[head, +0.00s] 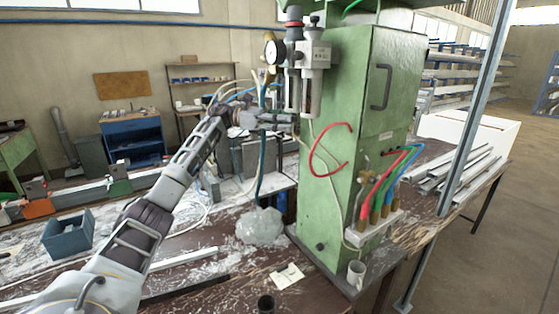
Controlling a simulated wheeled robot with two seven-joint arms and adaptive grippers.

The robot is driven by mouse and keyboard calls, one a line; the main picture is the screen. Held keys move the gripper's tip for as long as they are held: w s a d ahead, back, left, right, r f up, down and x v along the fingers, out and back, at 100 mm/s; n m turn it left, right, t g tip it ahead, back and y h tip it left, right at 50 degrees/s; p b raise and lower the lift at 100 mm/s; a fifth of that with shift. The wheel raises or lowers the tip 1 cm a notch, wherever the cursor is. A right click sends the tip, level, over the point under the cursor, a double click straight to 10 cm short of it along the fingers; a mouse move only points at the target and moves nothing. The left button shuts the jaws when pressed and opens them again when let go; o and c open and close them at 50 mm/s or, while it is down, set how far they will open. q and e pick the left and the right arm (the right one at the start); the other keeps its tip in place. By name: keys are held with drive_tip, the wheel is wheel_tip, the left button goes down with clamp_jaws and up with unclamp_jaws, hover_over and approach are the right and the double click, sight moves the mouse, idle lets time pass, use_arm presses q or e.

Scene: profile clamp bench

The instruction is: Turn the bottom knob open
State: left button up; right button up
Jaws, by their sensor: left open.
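An air filter and regulator unit (312,72) with a round gauge (273,50) is mounted at the left side of the green cabinet (350,140). Clear bowls hang from it, and any knob at their lower ends is too small to make out. My left gripper (287,119) is open, reaching in from the left just below the gauge and beside the bowls' lower ends. I cannot tell whether it touches anything. A small dark round knob (320,246) sits low on the cabinet's front, well below the gripper. My right gripper is out of view.
A red hose (319,160) loops beside the bowls, and coloured hoses (382,185) run to a fitting block on the cabinet.

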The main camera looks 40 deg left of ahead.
use_arm(q)
drive_tip(key=n+t+y+b, duration=0.1)
drive_tip(key=t+b, duration=0.1)
drive_tip(key=n+t+y+b, duration=0.1)
drive_tip(key=n+t+y, duration=0.1)
drive_tip(key=s+n+t+y+b, duration=0.1)
drive_tip(key=n+t+b, duration=0.1)
drive_tip(key=shift+d+f+t+y+b, duration=0.1)
drive_tip(key=shift+d+t+y+b, duration=0.2)
drive_tip(key=shift+t, duration=0.1)
idle(0.4)
drive_tip(key=shift+d+n+t+y+b, duration=0.1)
drive_tip(key=shift+n+t+y+b, duration=0.2)
drive_tip(key=shift+n+t+y, duration=0.45)
drive_tip(key=shift+s+d+n+t+y+b, duration=0.2)
drive_tip(key=shift+n+t+y, duration=0.25)
drive_tip(key=shift+n+y, duration=0.45)
drive_tip(key=shift+w+d+n+t+y+b, duration=0.1)
drive_tip(key=shift+n+t+y+b, duration=0.35)
drive_tip(key=shift+y, duration=0.75)
drive_tip(key=shift+s+d+n+t+y+b, duration=0.15)
drive_tip(key=shift+n+t+y, duration=0.3)
drive_tip(key=shift+n+y, duration=0.55)
drive_tip(key=shift+y, duration=0.25)
